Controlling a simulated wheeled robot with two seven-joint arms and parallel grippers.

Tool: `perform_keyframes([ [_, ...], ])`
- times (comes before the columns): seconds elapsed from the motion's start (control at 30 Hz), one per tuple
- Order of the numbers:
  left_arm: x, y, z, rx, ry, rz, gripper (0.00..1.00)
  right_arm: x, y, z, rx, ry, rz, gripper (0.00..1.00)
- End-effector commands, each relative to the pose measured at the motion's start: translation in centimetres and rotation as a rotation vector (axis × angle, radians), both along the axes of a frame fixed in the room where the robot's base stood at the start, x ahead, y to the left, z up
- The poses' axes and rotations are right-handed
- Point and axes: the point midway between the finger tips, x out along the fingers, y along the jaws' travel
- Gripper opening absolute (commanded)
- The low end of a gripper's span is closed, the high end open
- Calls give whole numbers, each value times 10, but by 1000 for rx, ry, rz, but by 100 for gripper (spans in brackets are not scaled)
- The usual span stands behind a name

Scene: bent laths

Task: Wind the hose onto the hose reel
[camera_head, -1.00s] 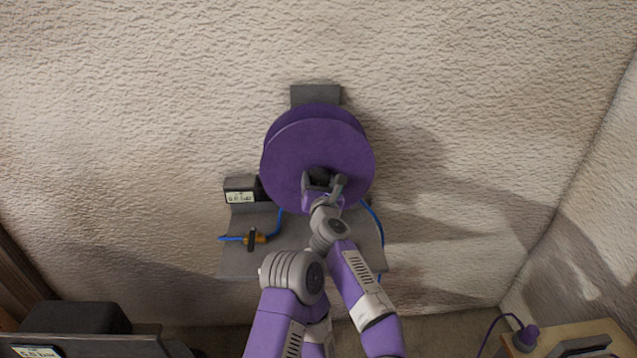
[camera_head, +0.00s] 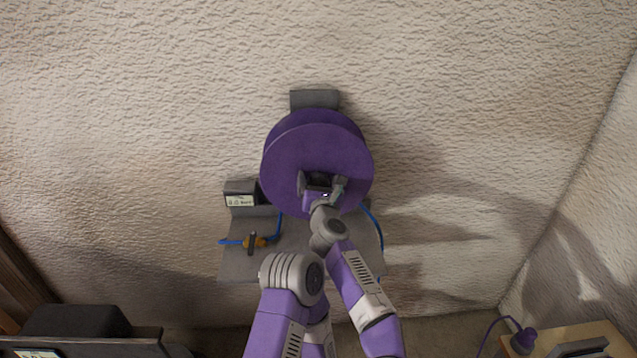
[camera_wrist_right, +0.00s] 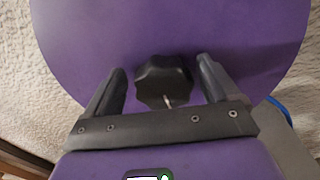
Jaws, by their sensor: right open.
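The purple hose reel (camera_head: 315,145) is mounted on the wall, its round face toward me. In the right wrist view the reel face (camera_wrist_right: 230,30) fills most of the picture, with a dark lobed knob (camera_wrist_right: 163,80) on it. My right gripper (camera_head: 322,182) is at the lower part of the reel face. In the wrist view its two fingers (camera_wrist_right: 160,75) stand apart on either side of the knob, with gaps visible on both sides. The blue hose (camera_head: 374,222) hangs at the reel's right side, and a blue piece (camera_head: 277,226) runs below left to a brass valve (camera_head: 262,242). My left gripper is not seen.
A grey shelf (camera_head: 232,268) is below the reel, with a dark labelled box (camera_head: 240,188) at its left. A dark box (camera_head: 75,320) is at the lower left. A wooden table (camera_head: 600,335) with a purple item (camera_head: 524,338) is at the lower right.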

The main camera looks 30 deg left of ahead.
Motion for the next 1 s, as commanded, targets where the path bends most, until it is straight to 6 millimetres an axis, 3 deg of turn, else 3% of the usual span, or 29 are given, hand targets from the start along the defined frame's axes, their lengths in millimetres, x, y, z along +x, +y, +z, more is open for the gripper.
perform_keyframes([
  [0.6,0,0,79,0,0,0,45,0,0,81,1,0,0,88],
  [1.0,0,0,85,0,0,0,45,0,0,87,1,-1,0,88],
])
